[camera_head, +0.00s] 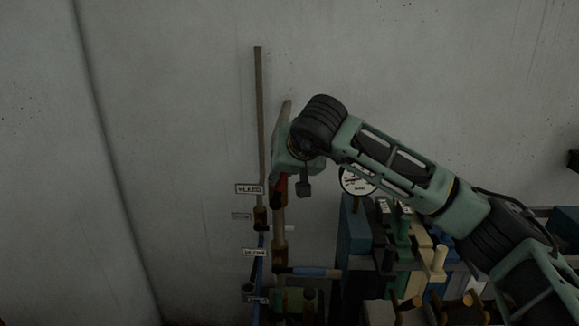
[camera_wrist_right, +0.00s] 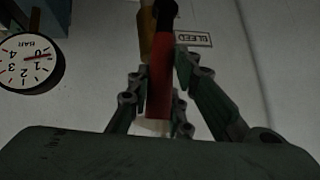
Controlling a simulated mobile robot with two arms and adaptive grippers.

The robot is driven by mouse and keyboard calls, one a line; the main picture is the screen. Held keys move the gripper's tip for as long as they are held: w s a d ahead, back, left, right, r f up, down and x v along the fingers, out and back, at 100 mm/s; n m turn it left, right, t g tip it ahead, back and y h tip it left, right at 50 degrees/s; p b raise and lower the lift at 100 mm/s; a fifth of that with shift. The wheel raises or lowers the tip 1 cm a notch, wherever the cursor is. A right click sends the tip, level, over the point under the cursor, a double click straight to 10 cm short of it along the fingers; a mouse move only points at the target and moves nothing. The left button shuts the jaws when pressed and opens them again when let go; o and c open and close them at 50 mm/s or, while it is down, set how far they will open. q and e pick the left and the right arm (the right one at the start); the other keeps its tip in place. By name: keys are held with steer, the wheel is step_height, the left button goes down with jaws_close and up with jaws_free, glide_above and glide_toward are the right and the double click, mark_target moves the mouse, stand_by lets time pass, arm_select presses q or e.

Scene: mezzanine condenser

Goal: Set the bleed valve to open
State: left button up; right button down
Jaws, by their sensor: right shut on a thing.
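The bleed valve's red lever handle (camera_head: 281,188) shows beside the brown vertical pipe in the head view, running roughly along the pipe. In the right wrist view the red handle (camera_wrist_right: 160,88) stands between the fingers, with its dark end at the top by a brass-coloured part. A label reading BLEED (camera_wrist_right: 193,39) is on the wall next to it. My right gripper (camera_wrist_right: 161,92) is shut on the red handle. In the head view the right gripper (camera_head: 291,184) partly covers the handle and pipe. My left gripper is in neither view.
A round pressure gauge (camera_head: 357,180) is right of the pipe, behind my right arm. A blue-handled lever (camera_head: 308,271) sticks out to the right lower down. Several coloured blocks and pipe stubs crowd the lower right. The wall at left is bare.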

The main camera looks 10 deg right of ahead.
steer(key=shift+a+f+h, duration=0.15)
steer(key=shift+a+h, duration=0.15)
steer(key=shift+h, duration=0.1)
steer(key=c, duration=1.6)
jaws_free()
steer(key=shift+w, duration=0.1)
steer(key=shift+o, duration=0.2)
steer(key=v, duration=1.2)
steer(key=shift+r, duration=0.2)
steer(key=shift+w, duration=0.15)
